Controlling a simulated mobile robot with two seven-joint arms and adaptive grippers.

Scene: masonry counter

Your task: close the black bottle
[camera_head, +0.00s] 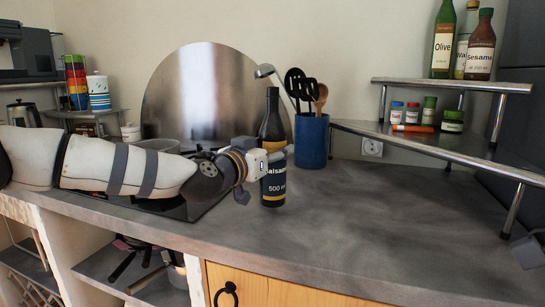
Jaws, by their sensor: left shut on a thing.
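The black bottle (273,190), a dark balsamic bottle with a gold and white label, is upright on the counter (370,220) at mid-picture. Its neck (272,103) is dark up to the top; I cannot tell whether a cap is on it. My left gripper (279,161) reaches in from the left and is shut on the bottle at label height, hiding part of the label. At the far right edge a small grey piece (527,250) seems to be a part of my right gripper; its jaws do not show. No loose cap can be made out.
A blue utensil holder (312,142) stands close behind the bottle on the right. A metal corner shelf (455,145) at right bears jars and an orange marker; an upper shelf (450,84) bears several bottles. The counter's right front is clear. A dark hob lies under my left arm.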

